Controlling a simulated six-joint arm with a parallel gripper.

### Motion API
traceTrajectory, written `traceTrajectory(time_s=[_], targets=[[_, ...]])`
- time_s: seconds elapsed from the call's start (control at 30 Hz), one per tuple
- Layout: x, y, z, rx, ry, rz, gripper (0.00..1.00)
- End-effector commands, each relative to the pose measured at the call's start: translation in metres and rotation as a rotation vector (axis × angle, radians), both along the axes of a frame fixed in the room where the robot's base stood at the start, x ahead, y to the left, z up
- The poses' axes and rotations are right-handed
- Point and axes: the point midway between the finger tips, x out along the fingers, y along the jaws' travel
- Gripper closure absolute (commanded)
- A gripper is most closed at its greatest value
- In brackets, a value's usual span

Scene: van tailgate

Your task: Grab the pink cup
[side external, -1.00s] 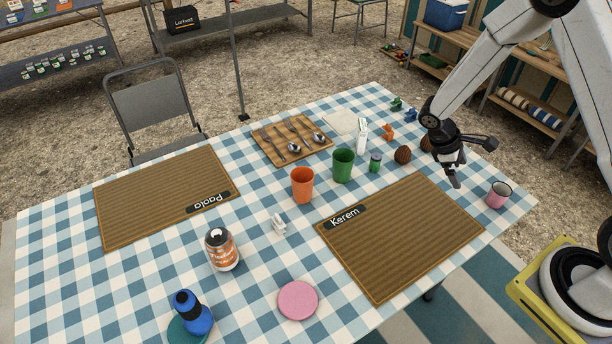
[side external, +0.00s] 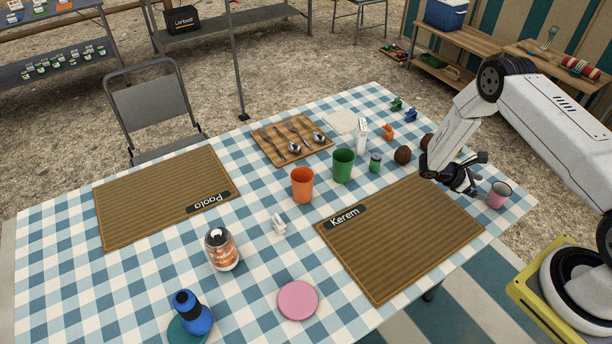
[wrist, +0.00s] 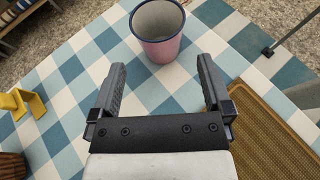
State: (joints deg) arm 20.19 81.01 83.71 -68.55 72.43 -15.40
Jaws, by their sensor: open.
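The pink cup (side external: 498,196) stands upright near the right corner of the checked table. It has a dark rim and a grey inside. In the wrist view the pink cup (wrist: 158,34) is at the top centre, just beyond the fingertips and between their lines. My gripper (side external: 480,172) is low over the table, just left of the cup in the side view. In the wrist view my gripper (wrist: 160,68) is open and empty, with one finger on each side and a gap between.
The Kerem placemat (side external: 400,240) lies left of the cup. A brown ball-like item (side external: 403,154), a small green jar (side external: 375,162), a green cup (side external: 343,165) and an orange cup (side external: 302,185) stand further left. A yellow item (wrist: 24,102) is left in the wrist view.

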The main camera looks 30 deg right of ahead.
Motion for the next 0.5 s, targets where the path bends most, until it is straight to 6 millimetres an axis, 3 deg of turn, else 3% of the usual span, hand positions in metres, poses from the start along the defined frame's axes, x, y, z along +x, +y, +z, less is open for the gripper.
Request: traceTrajectory(time_s=[0.5], targets=[[-0.013, -0.018, -0.010, -0.001, 0.001, -0.001, 0.00]])
